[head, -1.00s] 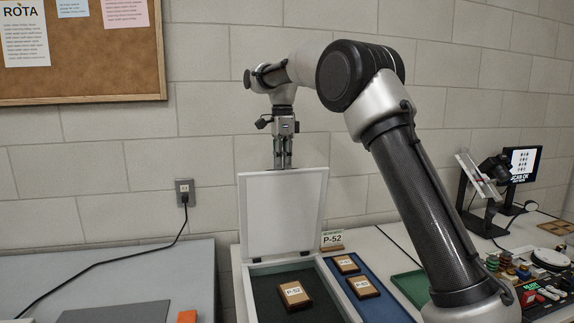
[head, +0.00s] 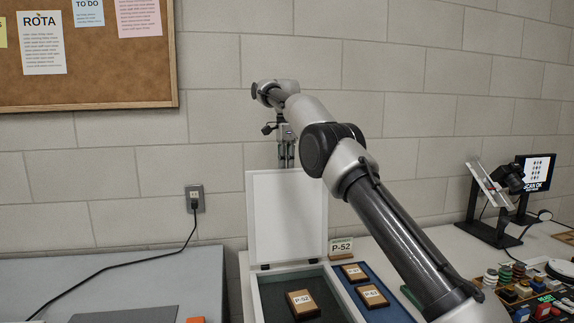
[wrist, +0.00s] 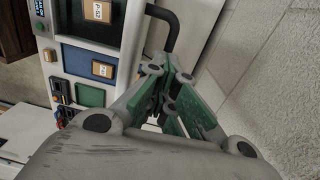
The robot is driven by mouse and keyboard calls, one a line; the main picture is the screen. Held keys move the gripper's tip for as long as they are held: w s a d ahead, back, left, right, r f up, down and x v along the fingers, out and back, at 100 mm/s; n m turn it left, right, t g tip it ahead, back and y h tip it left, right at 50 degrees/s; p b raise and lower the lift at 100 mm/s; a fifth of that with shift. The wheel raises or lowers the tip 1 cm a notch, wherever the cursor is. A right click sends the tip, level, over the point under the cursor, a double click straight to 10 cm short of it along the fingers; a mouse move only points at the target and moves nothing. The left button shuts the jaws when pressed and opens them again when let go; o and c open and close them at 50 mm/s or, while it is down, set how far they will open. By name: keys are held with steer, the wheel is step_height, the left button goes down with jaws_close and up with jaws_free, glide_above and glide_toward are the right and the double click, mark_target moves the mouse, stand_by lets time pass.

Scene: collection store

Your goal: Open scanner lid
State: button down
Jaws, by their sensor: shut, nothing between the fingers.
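The scanner (head: 258,300) is a white box with a dark bed. Its white lid (head: 287,218) stands up, nearly upright, at the back of the box. A wooden block marked P-52 (head: 303,304) lies on the bed. My gripper (head: 286,164) points down at the lid's top edge, its tips partly hidden behind it. Contact cannot be told. In the wrist view, my gripper's green-padded fingers (wrist: 168,100) are together and empty. A black handle (wrist: 166,22) shows beyond them.
A blue tray (head: 395,309) with two labelled blocks lies right of the scanner, with a P-52 sign (head: 341,246) behind it. A scanning stand and screen (head: 536,172) are farther right. A grey table (head: 110,272) is at left. The block wall (head: 220,130) stands close behind.

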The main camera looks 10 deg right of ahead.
steer(key=shift+w+f, duration=0.15)
steer(key=shift+f, duration=1)
steer(key=c, duration=1.6)
jaws_free()
steer(key=shift+w, duration=0.1)
steer(key=shift+o, duration=0.2)
steer(key=shift+w+f, duration=0.2)
steer(key=shift+f, duration=0.05)
steer(key=shift+s+r, duration=0.1)
